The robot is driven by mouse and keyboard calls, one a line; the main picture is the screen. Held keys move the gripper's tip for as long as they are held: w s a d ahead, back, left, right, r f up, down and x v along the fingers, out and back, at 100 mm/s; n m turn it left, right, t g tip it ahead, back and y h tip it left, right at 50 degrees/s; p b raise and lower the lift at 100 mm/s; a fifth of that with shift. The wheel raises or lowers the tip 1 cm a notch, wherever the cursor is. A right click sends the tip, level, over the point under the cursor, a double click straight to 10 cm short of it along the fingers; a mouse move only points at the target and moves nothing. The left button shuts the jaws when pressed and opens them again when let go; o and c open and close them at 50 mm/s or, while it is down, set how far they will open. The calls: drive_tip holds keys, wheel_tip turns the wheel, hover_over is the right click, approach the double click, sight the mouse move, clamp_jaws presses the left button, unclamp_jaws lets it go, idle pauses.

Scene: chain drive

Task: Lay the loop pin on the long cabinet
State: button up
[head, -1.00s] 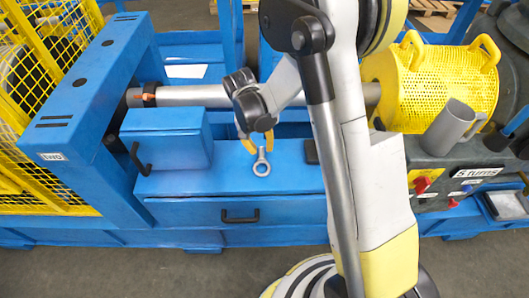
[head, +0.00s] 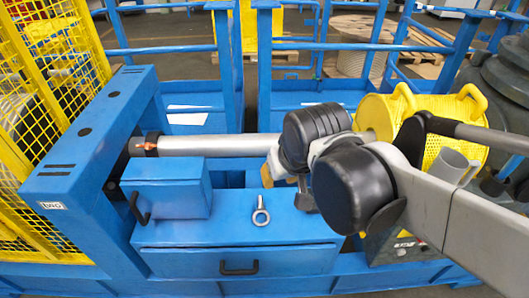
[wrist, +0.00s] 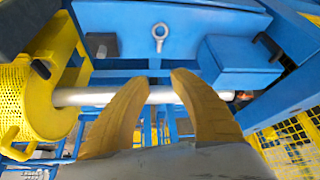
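The loop pin (head: 261,213), a grey metal ring with a short shank, lies on the blue top of the long cabinet (head: 190,232). In the wrist view the loop pin (wrist: 159,38) shows beyond my fingertips, on the cabinet top (wrist: 183,20), with nothing touching it. My gripper (wrist: 160,78) is open, its two tan fingers spread apart with nothing between them. In the head view my gripper (head: 270,176) is partly hidden by my own wrist, up and to the right of the pin.
A blue box with a black handle (head: 166,198) stands left of the pin. A dark block (wrist: 102,45) sits on the cabinet's other side. A grey shaft (head: 205,145) runs behind, toward a yellow perforated drum (head: 450,130). The cabinet front has a drawer handle (head: 239,268).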

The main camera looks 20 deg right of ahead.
drive_tip(key=shift+s+r+n+t, duration=0.15)
drive_tip(key=shift+s+t, duration=0.25)
drive_tip(key=shift+s, duration=0.55)
drive_tip(key=shift+s+r+n+t, duration=0.15)
drive_tip(key=shift+s+t, duration=0.25)
drive_tip(key=shift+s, duration=0.55)
